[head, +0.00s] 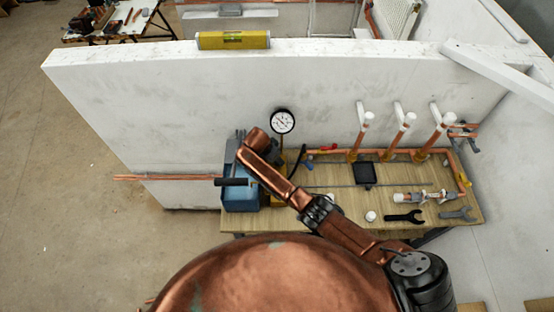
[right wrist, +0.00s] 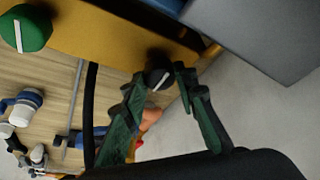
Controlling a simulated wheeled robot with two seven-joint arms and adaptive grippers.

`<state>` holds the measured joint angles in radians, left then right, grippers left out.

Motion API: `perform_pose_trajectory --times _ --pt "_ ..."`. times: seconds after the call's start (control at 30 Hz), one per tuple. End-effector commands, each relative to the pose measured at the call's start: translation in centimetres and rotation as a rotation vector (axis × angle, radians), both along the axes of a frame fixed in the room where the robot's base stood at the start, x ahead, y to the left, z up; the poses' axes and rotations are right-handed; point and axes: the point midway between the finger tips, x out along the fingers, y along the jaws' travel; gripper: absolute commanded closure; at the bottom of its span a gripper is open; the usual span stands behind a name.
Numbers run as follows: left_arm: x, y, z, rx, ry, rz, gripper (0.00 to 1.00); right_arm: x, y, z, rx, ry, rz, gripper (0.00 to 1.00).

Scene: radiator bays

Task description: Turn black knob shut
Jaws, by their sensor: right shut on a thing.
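In the right wrist view, the black knob (right wrist: 157,79) sits on the edge face of a yellow body (right wrist: 120,38) and carries a slanted white pointer line. My right gripper (right wrist: 161,75) has its green-and-black fingers on either side of the knob and is shut on it. A green knob (right wrist: 28,27) with a near-upright white line sits farther left on the same body. In the head view, my right arm reaches up and left to the bench's left end; the black knob and the fingertips cannot be made out there. My left gripper is out of view.
The bench (head: 330,205) holds a blue box (head: 241,199) at its left end. Copper pipes (head: 385,157), a black tray (head: 365,174) and dark wrenches (head: 404,217) lie to the right. A pressure gauge (head: 282,122) stands before the white wall (head: 180,110), topped by a yellow level (head: 233,40).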

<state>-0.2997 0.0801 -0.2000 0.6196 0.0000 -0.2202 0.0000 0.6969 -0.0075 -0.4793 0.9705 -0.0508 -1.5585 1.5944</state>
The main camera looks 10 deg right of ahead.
Motion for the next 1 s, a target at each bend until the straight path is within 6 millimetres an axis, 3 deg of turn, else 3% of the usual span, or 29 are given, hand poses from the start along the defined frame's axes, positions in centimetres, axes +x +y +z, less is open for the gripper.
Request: perform_pose_trajectory --times 0.37,0.4,0.6,1.0 --pt "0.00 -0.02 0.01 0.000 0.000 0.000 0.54 0.10 -0.14 0.14 -0.002 -0.003 -0.006 0.98" --pt "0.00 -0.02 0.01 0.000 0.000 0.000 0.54 0.11 -0.14 0.15 -0.002 -0.003 -0.006 0.71" --pt "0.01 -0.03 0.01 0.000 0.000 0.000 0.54 0.08 -0.09 0.11 -0.001 -0.002 -0.005 0.58" --pt "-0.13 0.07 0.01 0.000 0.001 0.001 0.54 -0.08 0.30 0.75 0.000 -0.002 -0.002 0.56"
